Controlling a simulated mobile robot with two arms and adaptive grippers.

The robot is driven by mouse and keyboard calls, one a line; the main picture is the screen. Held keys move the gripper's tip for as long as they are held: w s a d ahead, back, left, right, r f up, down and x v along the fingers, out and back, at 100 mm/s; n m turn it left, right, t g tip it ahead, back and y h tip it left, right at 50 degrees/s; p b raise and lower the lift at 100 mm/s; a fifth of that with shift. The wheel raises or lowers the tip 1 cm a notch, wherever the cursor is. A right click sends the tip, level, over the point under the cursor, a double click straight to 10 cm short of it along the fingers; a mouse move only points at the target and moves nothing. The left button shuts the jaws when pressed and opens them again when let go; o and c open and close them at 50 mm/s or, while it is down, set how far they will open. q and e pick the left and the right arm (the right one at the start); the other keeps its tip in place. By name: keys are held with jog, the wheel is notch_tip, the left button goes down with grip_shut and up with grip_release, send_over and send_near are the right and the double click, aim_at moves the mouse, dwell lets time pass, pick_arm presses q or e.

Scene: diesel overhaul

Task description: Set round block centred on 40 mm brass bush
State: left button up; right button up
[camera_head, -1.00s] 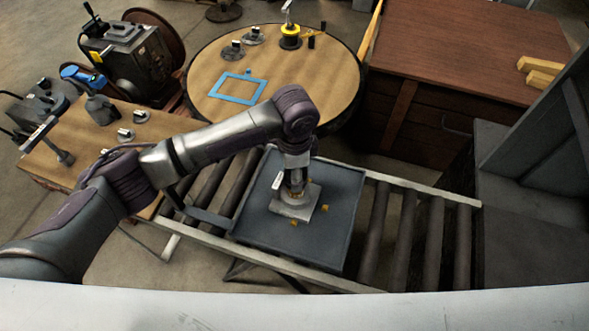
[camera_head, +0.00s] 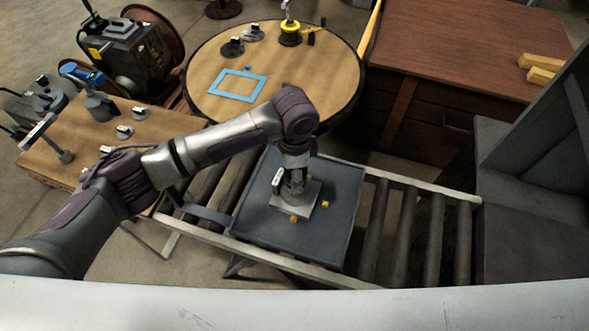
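My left gripper (camera_head: 293,186) points down over a dark blue-grey tray (camera_head: 338,240) on the roller conveyor. Its fingers are at a light grey square plate (camera_head: 299,208) lying in the tray. A small white-and-black part (camera_head: 277,180) shows just left of the fingers. Two small brass-coloured pieces show beside the plate, one on its right (camera_head: 326,204) and one at its front (camera_head: 293,219). The wrist hides what is between the fingers, so I cannot make out the round block or the 40 mm bush there. My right gripper is not in view.
The roller conveyor (camera_head: 402,235) has bare rollers right of the tray. Behind it stands a round table (camera_head: 300,85) with a blue frame (camera_head: 238,85) and dark round pieces (camera_head: 232,48). A side table (camera_head: 80,150) is at left, a grey cabinet (camera_head: 530,220) at right.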

pick_arm(q)
jog(key=shift+f, duration=0.4)
dwell(0.6)
jog(key=o, duration=1.5)
jog(key=shift+s+f, duration=0.1)
jog(key=shift+f, duration=0.05)
notch_tip(320, 180, up, 5)
jog(key=p, duration=0.6)
jog(key=shift+r, duration=2.1)
